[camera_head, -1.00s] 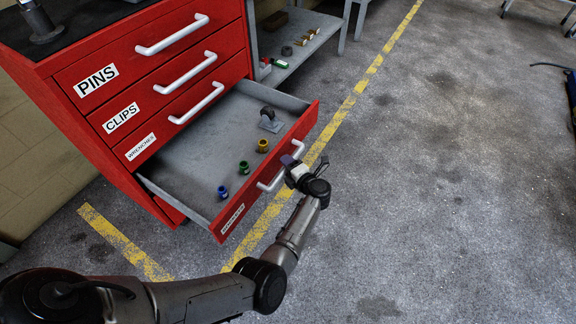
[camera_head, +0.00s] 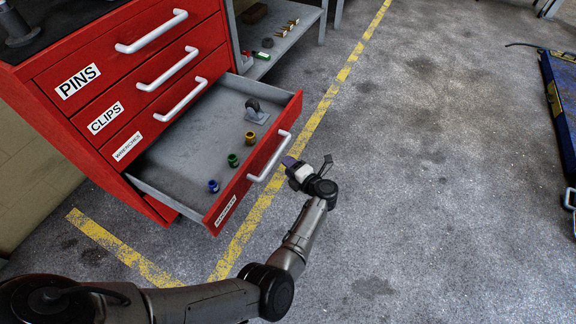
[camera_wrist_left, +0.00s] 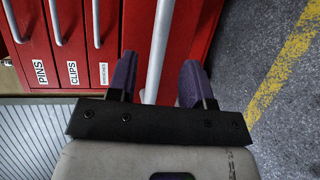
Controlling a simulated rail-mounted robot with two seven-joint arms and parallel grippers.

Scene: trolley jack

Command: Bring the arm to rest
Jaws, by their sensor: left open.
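My left gripper (camera_head: 305,166) is in front of the open bottom drawer (camera_head: 237,195) of the red cabinet, just right of its white handle (camera_head: 268,158). In the head view there is a small gap between gripper and handle. In the left wrist view the gripper (camera_wrist_left: 156,82) is open, with purple fingers apart. The white handle (camera_wrist_left: 160,45) shows as a bar between them in the picture; nothing is gripped. My right gripper is not in view.
The drawer holds blue (camera_head: 213,186), green (camera_head: 233,160) and yellow (camera_head: 250,138) pieces and a grey caster-like part (camera_head: 256,112). Upper drawers are shut. A grey shelf (camera_head: 285,45) stands behind. A blue jack (camera_head: 562,100) is at the right edge.

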